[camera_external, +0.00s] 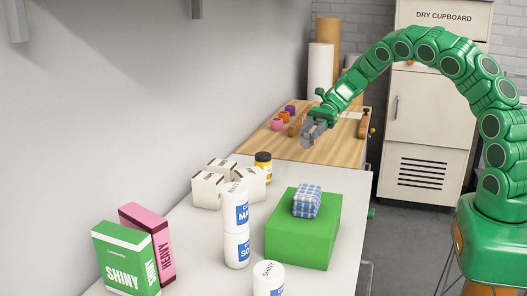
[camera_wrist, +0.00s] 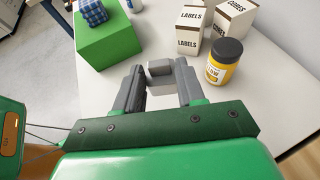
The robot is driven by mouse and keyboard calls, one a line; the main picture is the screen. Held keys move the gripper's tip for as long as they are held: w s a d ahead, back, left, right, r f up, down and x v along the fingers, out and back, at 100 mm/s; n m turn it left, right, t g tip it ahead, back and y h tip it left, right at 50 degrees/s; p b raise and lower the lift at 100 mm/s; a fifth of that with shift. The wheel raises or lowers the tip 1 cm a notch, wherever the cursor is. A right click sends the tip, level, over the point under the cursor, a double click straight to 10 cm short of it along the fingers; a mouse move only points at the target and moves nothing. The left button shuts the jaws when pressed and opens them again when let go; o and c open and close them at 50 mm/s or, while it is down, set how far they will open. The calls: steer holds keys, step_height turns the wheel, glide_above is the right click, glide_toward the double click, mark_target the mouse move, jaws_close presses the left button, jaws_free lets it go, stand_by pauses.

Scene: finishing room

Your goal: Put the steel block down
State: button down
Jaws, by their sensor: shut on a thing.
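The steel block (camera_wrist: 161,70) is a small grey block between my fingertips in the wrist view. My gripper (camera_wrist: 160,84) is shut on it, with one finger on each side. In the external view my gripper (camera_external: 312,131) hangs near the front part of the wooden table, by the far end of the white table. The block is hard to tell from the grey fingers there. The wrist view shows white tabletop beyond and below the block. I cannot tell how high the block is above the surface.
The white table (camera_external: 190,262) carries a green box (camera_external: 290,250) with a blue checked cloth bundle (camera_external: 307,201), white canisters (camera_external: 236,215), cartons (camera_external: 207,190) and a yellow jar (camera_external: 263,165). The jar (camera_wrist: 225,62) stands right of my fingers. Tape rolls (camera_external: 283,117) lie on the wooden table (camera_external: 335,150).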

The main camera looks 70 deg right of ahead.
steer(key=shift+w+d+f, duration=1.05)
steer(key=shift+w+f, duration=0.5)
steer(key=shift+w, duration=0.2)
steer(key=shift+w+d+f, duration=1)
steer(key=shift+w+f, duration=0.6)
steer(key=shift+w, duration=0.2)
steer(key=shift+w+d+f, duration=1.05)
steer(key=shift+w+f, duration=0.5)
steer(key=shift+w, duration=0.2)
steer(key=shift+w+f, duration=0.1)
steer(key=shift+w+f, duration=0.15)
steer(key=shift+d+f+m+t, duration=0.1)
steer(key=shift+f+m+t, duration=0.25)
steer(key=shift+f, duration=1.25)
steer(key=shift+f, duration=0.15)
steer(key=c, duration=0.7)
jaws_free()
